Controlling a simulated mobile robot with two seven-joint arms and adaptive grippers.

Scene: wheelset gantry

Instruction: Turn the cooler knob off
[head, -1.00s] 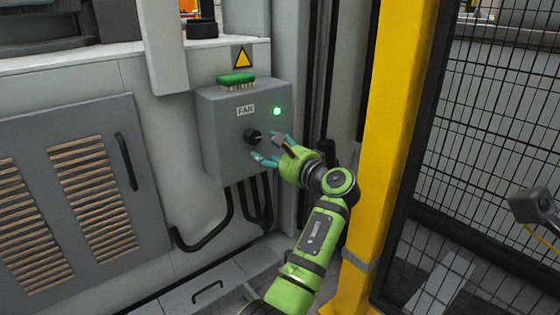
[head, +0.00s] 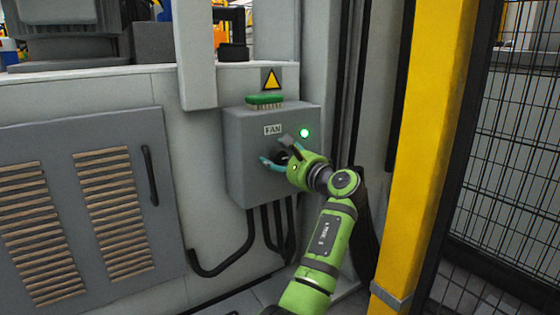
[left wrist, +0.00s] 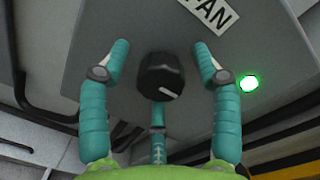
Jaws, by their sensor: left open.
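The cooler knob is a black round dial on the grey box labelled FAN (head: 240,150). In the head view it is partly hidden behind my left gripper (head: 280,153). In the left wrist view the knob (left wrist: 161,77) shows clearly, with a white pointer mark toward its lower right. The teal fingers of my left gripper (left wrist: 162,70) are open, one on each side of the knob, with gaps between them and it. A third finger shows below the knob. A green indicator light (head: 304,133) is lit on the box, and also shows in the left wrist view (left wrist: 249,83). My right gripper is not in view.
A green brush (head: 264,101) lies on top of the box, below a yellow warning sign (head: 271,78). Black cables (head: 250,230) hang under the box. A louvred cabinet door (head: 80,210) is at left. A yellow post (head: 430,140) and mesh fence (head: 515,150) stand at right.

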